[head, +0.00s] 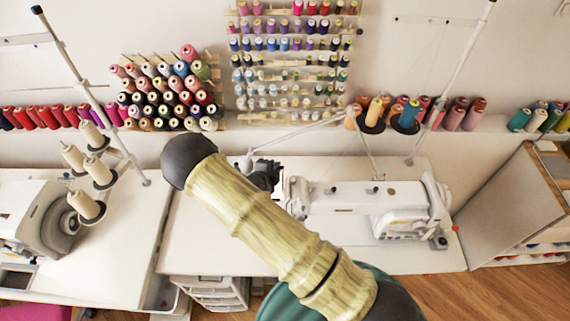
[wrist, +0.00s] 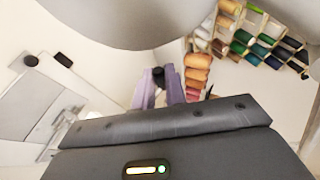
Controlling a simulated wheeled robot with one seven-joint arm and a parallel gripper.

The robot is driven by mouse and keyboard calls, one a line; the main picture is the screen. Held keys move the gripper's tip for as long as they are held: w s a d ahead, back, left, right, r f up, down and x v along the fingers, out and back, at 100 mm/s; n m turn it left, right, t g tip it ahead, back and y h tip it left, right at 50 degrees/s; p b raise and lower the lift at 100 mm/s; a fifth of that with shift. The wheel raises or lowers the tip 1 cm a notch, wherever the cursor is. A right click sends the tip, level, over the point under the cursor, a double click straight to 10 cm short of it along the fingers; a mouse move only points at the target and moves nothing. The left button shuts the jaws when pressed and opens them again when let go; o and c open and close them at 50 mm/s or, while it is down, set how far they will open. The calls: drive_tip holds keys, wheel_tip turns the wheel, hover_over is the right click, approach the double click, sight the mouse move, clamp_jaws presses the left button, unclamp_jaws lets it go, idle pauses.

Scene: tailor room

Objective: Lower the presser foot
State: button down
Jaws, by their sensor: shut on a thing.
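The white sewing machine (head: 350,197) stands on the middle white table, its needle end to the left. My gripper (head: 270,178) is at that left end, partly behind my arm. The wrist view shows its two purple fingers (wrist: 159,88) close together, with a small dark part (wrist: 158,74) between them. My gripper is shut on this part. I cannot tell whether it is the presser foot lever. The presser foot itself is hidden in both views.
Another sewing machine (head: 38,222) and a stand of cream thread cones (head: 92,168) are on the left. A thread rack (head: 290,75) hangs on the back wall. The middle table's left part (head: 195,245) is clear.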

drive_tip(key=shift+w+f+b, duration=0.1)
drive_tip(key=shift+f+b, duration=0.3)
drive_tip(key=shift+f, duration=0.45)
drive_tip(key=c, duration=1.4)
unclamp_jaws()
drive_tip(key=shift+w, duration=0.1)
drive_tip(key=shift+c, duration=0.2)
drive_tip(key=b+v, duration=0.3)
drive_tip(key=v, duration=1.4)
drive_tip(key=shift+s, duration=0.25)
